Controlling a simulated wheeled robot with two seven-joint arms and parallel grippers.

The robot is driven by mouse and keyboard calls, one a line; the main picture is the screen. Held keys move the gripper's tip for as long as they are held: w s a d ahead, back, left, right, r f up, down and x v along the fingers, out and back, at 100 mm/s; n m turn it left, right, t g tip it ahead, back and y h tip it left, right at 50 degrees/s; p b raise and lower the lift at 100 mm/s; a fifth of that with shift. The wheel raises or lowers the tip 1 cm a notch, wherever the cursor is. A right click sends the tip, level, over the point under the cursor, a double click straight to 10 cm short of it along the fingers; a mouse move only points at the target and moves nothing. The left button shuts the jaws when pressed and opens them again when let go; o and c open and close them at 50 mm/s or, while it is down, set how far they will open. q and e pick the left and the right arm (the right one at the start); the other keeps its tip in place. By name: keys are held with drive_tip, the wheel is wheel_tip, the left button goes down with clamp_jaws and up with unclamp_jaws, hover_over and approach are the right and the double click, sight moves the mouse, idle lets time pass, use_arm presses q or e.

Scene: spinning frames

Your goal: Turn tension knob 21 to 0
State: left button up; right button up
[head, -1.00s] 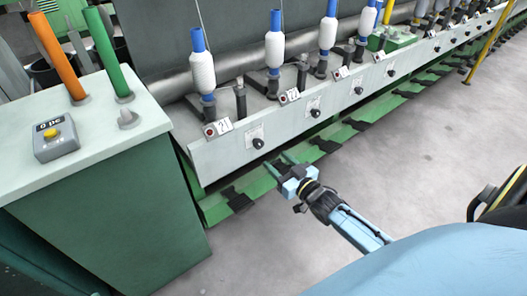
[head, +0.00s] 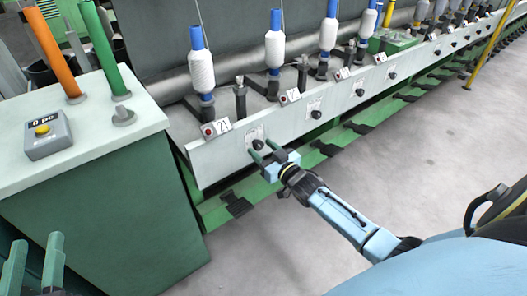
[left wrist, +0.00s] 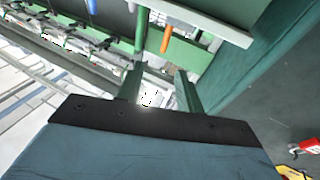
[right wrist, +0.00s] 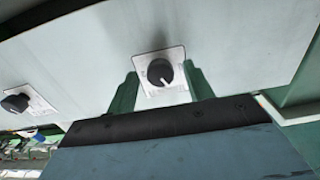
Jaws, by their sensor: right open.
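Tension knob 21 (head: 257,143) is on the pale front rail, below and right of the tag marked 21 (head: 222,125). In the right wrist view the knob (right wrist: 160,72) is black and round on a white dial plate, its white pointer mark toward the lower right. The dial's figures are too small to read. My right gripper (head: 267,149) is open in front of the knob, with one green finger on each side of it in the right wrist view. I cannot tell whether they touch it. My left gripper (head: 34,265) is open and empty at the lower left.
A neighbouring knob (head: 315,114) sits further along the rail. White bobbins (head: 201,72) on blue tubes stand above it. A pale-topped green cabinet (head: 130,190) carries a grey box with a yellow button (head: 42,130). The floor (head: 400,180) in front is clear.

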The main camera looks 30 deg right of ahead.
drive_tip(key=c, duration=1)
drive_tip(key=shift+n, duration=0.3)
drive_tip(key=n+p, duration=0.2)
drive_tip(key=n, duration=0.5)
drive_tip(key=shift+n, duration=0.3)
use_arm(q)
wheel_tip(320, 180, down, 9)
drive_tip(key=s+a+g+y, duration=0.1)
drive_tip(key=a+g+y, duration=0.1)
drive_tip(key=g, duration=0.4)
drive_tip(key=shift+s+a+f+y, duration=0.15)
drive_tip(key=shift+s+f+y, duration=0.05)
drive_tip(key=shift+s+y, duration=0.1)
use_arm(e)
drive_tip(key=shift+n, duration=0.9)
use_arm(q)
drive_tip(key=shift+g, duration=0.3)
